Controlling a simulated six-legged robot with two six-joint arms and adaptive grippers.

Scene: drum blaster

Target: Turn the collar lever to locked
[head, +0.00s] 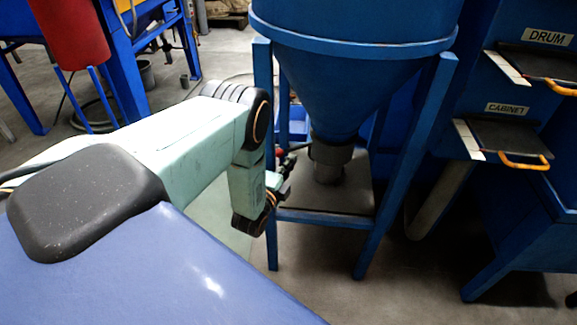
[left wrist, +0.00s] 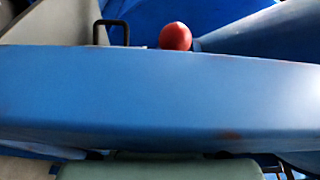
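The blue hopper cone (head: 350,95) narrows to a grey collar (head: 331,152) inside its blue stand. My left gripper (head: 284,182) is by the stand's left leg, left of and slightly below the collar; its fingers are small and partly hidden, so their opening cannot be told. In the left wrist view a red ball knob (left wrist: 175,37), apparently the lever's end, shows just above a wide blue beam (left wrist: 160,95). The beam hides what is below the knob. A dark bent handle (left wrist: 112,31) is left of the knob. My right gripper is not in view.
The stand's right leg (head: 405,165) slopes down beside the collar. A drum panel (head: 540,63) and a cabinet panel (head: 505,137) with orange handles are at the right. A red cylinder (head: 72,32) stands at the upper left. Open floor lies at the lower middle.

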